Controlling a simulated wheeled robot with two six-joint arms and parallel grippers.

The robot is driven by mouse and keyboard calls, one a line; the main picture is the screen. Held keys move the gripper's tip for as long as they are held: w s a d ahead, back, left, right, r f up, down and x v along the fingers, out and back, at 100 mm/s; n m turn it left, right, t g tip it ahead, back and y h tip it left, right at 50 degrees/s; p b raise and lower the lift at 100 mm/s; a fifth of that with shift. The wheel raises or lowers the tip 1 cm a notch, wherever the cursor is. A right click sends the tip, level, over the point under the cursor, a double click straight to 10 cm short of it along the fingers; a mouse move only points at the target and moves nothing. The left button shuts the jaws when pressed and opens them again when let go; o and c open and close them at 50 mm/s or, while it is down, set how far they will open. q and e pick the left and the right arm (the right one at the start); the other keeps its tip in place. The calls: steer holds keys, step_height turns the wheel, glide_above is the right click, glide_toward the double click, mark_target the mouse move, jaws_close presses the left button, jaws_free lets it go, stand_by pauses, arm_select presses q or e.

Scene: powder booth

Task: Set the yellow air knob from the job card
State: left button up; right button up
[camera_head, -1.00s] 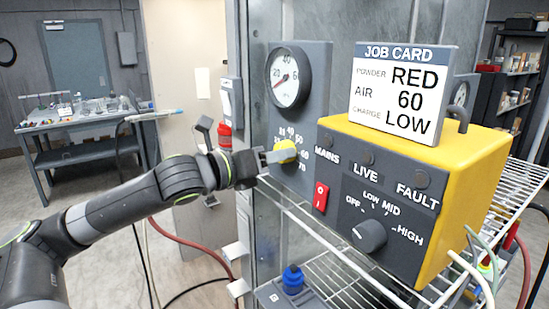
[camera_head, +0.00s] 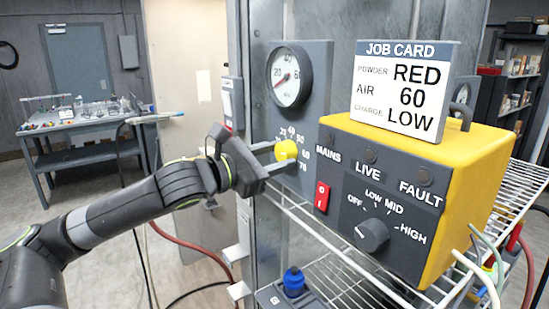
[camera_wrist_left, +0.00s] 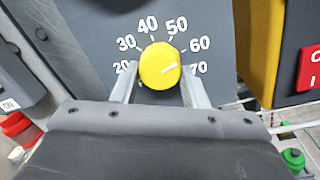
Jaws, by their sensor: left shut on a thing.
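The yellow air knob (camera_head: 286,150) sits on a grey panel below the gauge. My left gripper (camera_head: 282,155) is shut on it, one finger on each side. In the left wrist view the knob (camera_wrist_left: 158,62) shows between the fingers (camera_wrist_left: 160,78), in front of a printed scale from 20 to 70. Its white mark points right and slightly up, roughly between 60 and 70. The job card (camera_head: 404,90) reads powder RED, air 60, charge LOW. My right gripper is not in view.
A round gauge (camera_head: 289,78) is above the knob, its needle toward the lower left. A yellow control box (camera_head: 470,165) with a red switch (camera_head: 322,197) and a charge dial (camera_head: 371,235) stands close on the right, on a wire shelf (camera_head: 335,280).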

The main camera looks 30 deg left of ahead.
arm_select(q)
steer(key=shift+r+m, duration=0.15)
steer(key=shift+m, duration=0.45)
steer(key=o, duration=1)
steer(key=shift+w, duration=0.15)
